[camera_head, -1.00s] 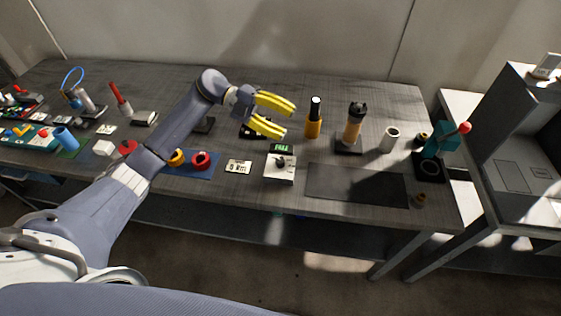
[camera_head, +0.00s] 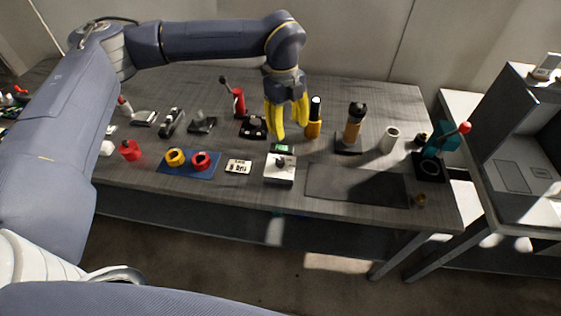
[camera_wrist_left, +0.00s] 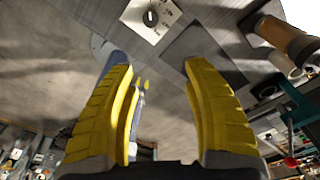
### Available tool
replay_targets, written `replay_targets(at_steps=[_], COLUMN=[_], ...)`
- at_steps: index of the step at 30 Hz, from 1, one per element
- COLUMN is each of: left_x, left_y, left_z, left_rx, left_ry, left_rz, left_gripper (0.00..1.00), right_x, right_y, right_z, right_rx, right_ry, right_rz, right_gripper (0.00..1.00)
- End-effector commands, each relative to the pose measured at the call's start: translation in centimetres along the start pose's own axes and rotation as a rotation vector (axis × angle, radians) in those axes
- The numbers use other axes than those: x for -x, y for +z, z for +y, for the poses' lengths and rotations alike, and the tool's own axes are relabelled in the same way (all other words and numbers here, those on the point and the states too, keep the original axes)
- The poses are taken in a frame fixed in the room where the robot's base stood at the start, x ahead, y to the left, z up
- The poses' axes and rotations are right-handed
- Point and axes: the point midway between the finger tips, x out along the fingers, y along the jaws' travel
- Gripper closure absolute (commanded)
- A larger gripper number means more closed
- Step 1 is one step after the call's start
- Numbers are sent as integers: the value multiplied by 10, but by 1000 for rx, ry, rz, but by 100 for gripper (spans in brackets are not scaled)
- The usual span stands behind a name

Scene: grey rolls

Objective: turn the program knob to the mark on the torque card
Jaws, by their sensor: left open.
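The white control box (camera_head: 279,174) stands near the front edge of the table, with a dark program knob (camera_head: 281,161) on its top face and a green display (camera_head: 282,149) behind it. The knob (camera_wrist_left: 150,18) also shows at the top of the left wrist view, with small marks around it. The torque card (camera_head: 238,167) is a pale card with dark print, left of the box; its print is too small to read. My left gripper (camera_head: 291,129) is open and empty, fingers pointing down, above and behind the box. My right gripper cannot be made out.
A yellow bottle (camera_head: 314,122) stands right beside my left gripper. A blue mat (camera_head: 188,171) with yellow and red rings lies left of the card. A dark flat mat (camera_head: 357,185) lies clear to the box's right. A tan cylinder (camera_head: 353,130) stands behind it.

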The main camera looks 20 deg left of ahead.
Motion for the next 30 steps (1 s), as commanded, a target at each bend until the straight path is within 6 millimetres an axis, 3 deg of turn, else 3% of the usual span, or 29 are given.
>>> replay_targets(at_steps=[4, 11, 17, 30], left_x=[5, -1, -29, -108], left_y=[14, 22, 24, 34], left_z=[7, 11, 12, 14], left_rx=[74, 113, 111, 111], left_ry=[13, 18, 21, 20], left_rz=[-79, -114, -111, -111], left_gripper=[51, 51, 51, 51], right_x=[0, 0, 0, 0], right_y=[0, 0, 0, 0], right_z=[0, 0, 0, 0], right_rx=[0, 0, 0, 0], right_ry=[0, 0, 0, 0], right_rz=[0, 0, 0, 0], right_gripper=[56, 56, 56, 56])
